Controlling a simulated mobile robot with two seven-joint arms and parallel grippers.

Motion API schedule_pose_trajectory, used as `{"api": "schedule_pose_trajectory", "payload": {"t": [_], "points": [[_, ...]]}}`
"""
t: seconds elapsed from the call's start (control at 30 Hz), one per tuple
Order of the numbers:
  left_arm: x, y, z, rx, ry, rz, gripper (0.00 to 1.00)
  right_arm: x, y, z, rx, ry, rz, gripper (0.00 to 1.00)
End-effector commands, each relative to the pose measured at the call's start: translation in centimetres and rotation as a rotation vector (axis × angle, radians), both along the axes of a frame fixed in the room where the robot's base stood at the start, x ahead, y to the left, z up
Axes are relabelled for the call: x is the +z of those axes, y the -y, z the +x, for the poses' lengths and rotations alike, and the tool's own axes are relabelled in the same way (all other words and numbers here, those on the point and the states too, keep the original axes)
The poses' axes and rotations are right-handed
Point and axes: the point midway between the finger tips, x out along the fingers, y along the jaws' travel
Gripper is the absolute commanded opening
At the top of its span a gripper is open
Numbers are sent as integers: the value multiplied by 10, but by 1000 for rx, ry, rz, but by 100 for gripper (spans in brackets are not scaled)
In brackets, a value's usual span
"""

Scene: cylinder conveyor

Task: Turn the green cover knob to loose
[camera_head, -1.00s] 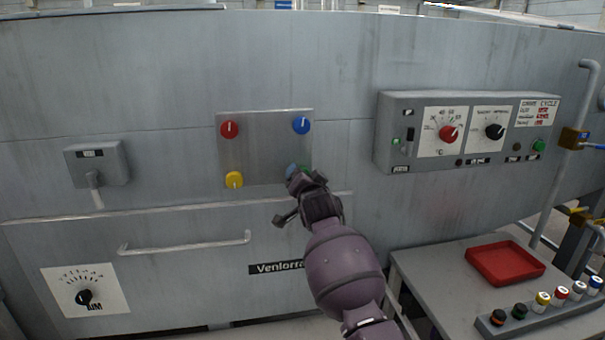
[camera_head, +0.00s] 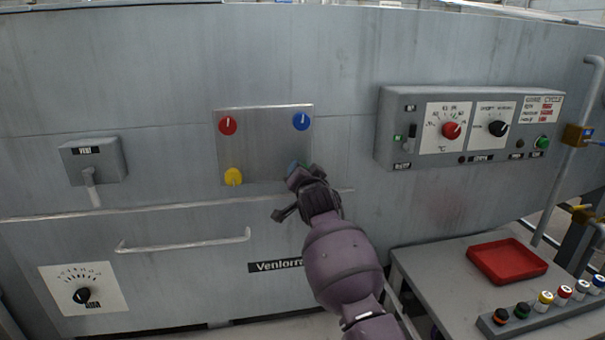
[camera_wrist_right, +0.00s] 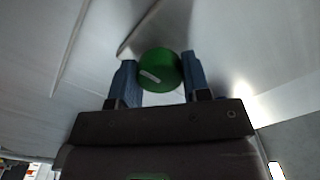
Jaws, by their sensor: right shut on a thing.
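In the head view my right gripper (camera_head: 303,172) is at the lower right corner of the metal cover plate (camera_head: 265,150) and hides most of the knob. My left gripper is not in view.
The plate also bears a red knob (camera_head: 228,125), a blue knob (camera_head: 301,121) and a yellow knob (camera_head: 233,176). A control box (camera_head: 390,130) is on the right. A red tray (camera_head: 507,262) rests on a side table. A handle bar (camera_head: 185,241) lies below the plate.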

Motion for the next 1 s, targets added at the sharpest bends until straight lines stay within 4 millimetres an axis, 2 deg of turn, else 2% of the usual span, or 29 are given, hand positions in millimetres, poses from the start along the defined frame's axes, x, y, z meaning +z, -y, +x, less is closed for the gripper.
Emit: {"api": "schedule_pose_trajectory", "payload": {"t": [0.37,0.8,1.0], "points": [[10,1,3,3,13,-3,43,3,0,0,0,44,-213,20],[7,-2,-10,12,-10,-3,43,3,0,0,-1,127,-620,20],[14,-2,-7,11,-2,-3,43,3,0,0,-2,163,-808,20]]}}
